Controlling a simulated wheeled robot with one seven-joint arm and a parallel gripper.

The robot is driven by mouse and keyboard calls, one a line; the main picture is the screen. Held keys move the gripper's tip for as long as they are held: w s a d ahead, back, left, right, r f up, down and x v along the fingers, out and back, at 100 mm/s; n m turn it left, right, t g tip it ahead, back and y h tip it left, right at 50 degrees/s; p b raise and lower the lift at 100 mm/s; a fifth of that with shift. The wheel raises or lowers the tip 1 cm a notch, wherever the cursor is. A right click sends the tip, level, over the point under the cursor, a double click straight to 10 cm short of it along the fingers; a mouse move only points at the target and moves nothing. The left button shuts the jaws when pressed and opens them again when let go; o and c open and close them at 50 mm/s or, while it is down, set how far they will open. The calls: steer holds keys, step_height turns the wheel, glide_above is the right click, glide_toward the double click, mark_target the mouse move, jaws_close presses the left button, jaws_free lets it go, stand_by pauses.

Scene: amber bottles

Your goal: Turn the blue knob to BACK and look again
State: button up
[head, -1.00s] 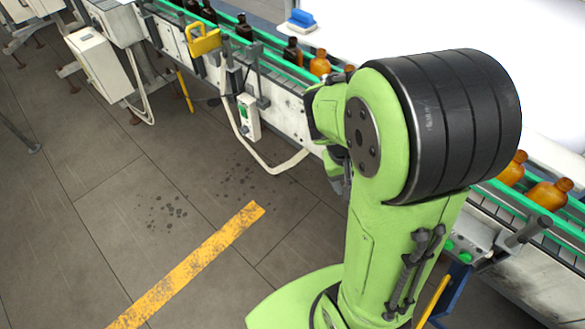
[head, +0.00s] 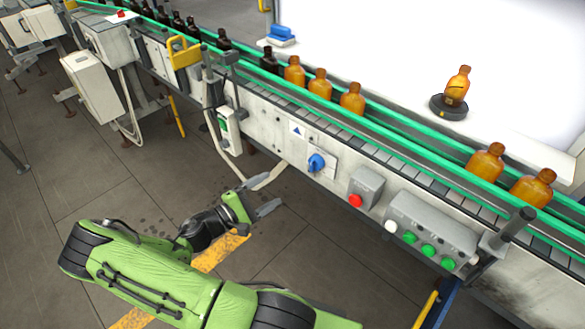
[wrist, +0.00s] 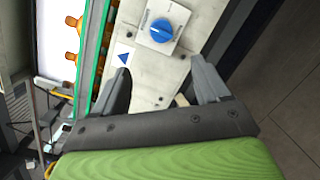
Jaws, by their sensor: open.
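The blue knob (head: 316,162) sits on a pale square plate on the white side panel of the conveyor. In the wrist view the blue knob (wrist: 162,30) is beyond my fingertips, towards the top of the picture, with nothing touching it. Its pointer setting and the plate's lettering are too small to read. My gripper (head: 262,198) is open and empty, below and left of the knob in the head view. Its two fingers also show spread apart in the wrist view (wrist: 160,80).
Several amber bottles (head: 352,98) and dark bottles (head: 192,29) stand on the conveyor between green rails (head: 400,150). A red button (head: 355,200) and a box with green buttons (head: 428,249) project right of the knob. A yellow handle (head: 184,52) projects at the left.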

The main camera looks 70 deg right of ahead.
mark_target(315, 164)
steer(key=b+x, duration=0.1)
steer(key=x, duration=1.4)
steer(key=shift+s+d, duration=0.15)
steer(key=shift+c, duration=0.2)
steer(key=c, duration=1)
